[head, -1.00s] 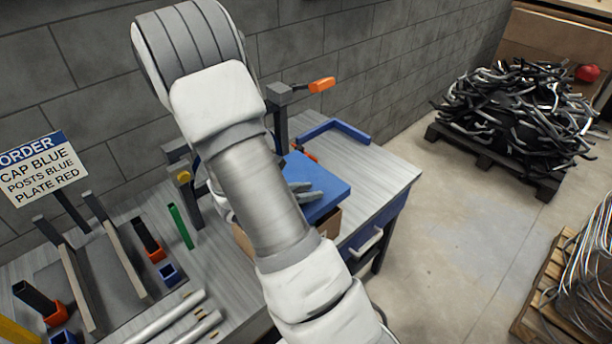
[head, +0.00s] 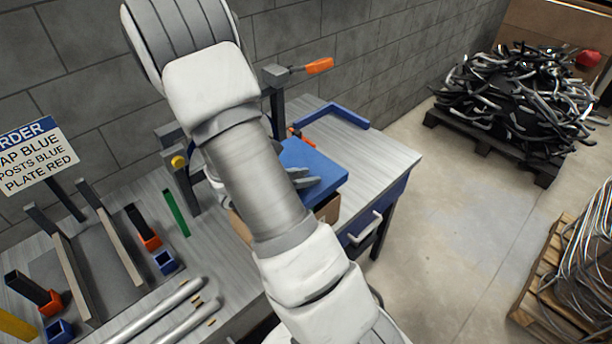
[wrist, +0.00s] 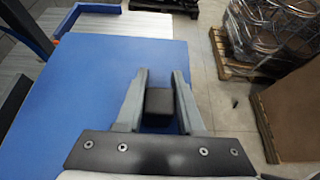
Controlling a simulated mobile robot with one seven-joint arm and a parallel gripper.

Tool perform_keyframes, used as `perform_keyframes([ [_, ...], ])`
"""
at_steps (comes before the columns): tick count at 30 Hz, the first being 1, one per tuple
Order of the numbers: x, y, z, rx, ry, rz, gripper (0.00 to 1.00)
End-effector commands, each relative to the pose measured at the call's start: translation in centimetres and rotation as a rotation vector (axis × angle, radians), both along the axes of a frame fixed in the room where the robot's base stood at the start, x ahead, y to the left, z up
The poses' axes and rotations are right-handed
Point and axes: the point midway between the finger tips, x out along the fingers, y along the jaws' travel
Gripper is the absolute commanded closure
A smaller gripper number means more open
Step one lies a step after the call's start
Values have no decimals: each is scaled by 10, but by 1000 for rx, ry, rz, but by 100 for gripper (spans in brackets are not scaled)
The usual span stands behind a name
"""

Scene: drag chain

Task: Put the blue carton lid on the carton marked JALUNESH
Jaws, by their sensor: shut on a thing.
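The blue carton lid (head: 322,165) is a flat blue square in the head view. It also fills much of the left side of the wrist view (wrist: 85,90). My gripper (head: 308,180) is over the lid, with a dark block (wrist: 158,103) on the lid between its two fingers; it is shut on this block. A brown carton (head: 329,207) shows directly below the lid, partly behind my arm. I cannot tell whether the lid touches the carton's rim. No JALUNESH marking is readable.
An order sign (head: 35,157), posts and tubes lie at left.

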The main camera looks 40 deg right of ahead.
Motion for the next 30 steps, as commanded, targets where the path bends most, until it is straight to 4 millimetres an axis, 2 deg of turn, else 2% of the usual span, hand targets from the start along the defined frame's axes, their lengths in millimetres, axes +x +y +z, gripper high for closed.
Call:
perform_keyframes([
  [1,0,0,-10,0,0,0,100],
  [3,0,0,-17,0,0,0,100],
  [12,0,0,-41,0,0,0,100],
  [30,0,0,-42,0,0,0,100],
])
